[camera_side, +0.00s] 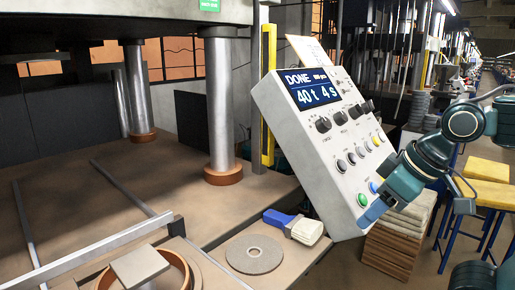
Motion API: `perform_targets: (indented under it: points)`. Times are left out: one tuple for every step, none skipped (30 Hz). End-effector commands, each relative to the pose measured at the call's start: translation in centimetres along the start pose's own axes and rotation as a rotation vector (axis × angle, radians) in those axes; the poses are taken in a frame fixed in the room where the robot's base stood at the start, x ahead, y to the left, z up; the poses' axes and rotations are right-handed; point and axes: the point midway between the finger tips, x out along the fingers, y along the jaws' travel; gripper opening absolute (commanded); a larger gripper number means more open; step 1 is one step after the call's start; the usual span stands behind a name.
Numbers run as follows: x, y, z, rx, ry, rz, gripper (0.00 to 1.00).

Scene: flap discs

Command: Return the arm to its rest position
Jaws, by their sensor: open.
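My gripper (374,212) is at the lower right edge of the tilted control panel (325,140), close to its green button (362,200) and blue button (373,187). I cannot tell whether it touches the panel. It holds nothing that I can see, and its fingers are small and partly merged with the arm behind. My arm reaches in from the right. The panel's display (306,89) reads "DONE" and "40 t 4 s". A grey flap disc (254,254) lies flat on the bench in front of the panel.
A brush with a blue handle (281,218) lies behind the disc. A copper-coloured ring (181,268) with a grey plate (139,266) stands at the lower left. Press columns (221,110) rise behind. Stacked boards (392,250) and yellow-topped stools (487,169) stand at right.

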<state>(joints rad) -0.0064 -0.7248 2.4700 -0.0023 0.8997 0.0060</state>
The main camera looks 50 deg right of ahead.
Motion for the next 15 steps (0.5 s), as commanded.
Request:
perform_targets:
  points:
    - [0.12, 0.09, 0.57, 0.002, -0.001, 0.003, 0.5]
    - [0.17, 0.13, 0.78, 0.002, -0.002, 0.003, 0.5]
    - [0.24, 0.16, 1.0, 0.002, -0.004, 0.004, 0.5]
    - [0.28, 0.17, 1.11, 0.002, -0.005, 0.005, 0.5]
    - [0.3, 0.18, 1.17, 0.002, -0.006, 0.005, 0.5]
    - [0.31, 0.18, 1.2, 0.002, -0.006, 0.005, 0.5]
    - [0.31, 0.18, 1.2, 0.002, -0.006, 0.005, 0.5]
    - [0.31, 0.18, 1.19, 0.002, -0.006, 0.005, 0.5]
    - [0.3, 0.18, 1.17, 0.002, -0.006, 0.005, 0.5]
    - [0.3, 0.17, 1.16, 0.002, -0.006, 0.005, 0.5]
    - [0.3, 0.17, 1.16, 0.002, -0.006, 0.005, 0.5]
    - [0.3, 0.17, 1.15, 0.002, -0.006, 0.005, 0.5]
    - [0.29, 0.17, 1.14, 0.002, -0.006, 0.005, 0.5]
    - [0.29, 0.17, 1.14, 0.002, -0.006, 0.005, 0.5]
    - [0.29, 0.17, 1.13, 0.002, -0.006, 0.005, 0.5]
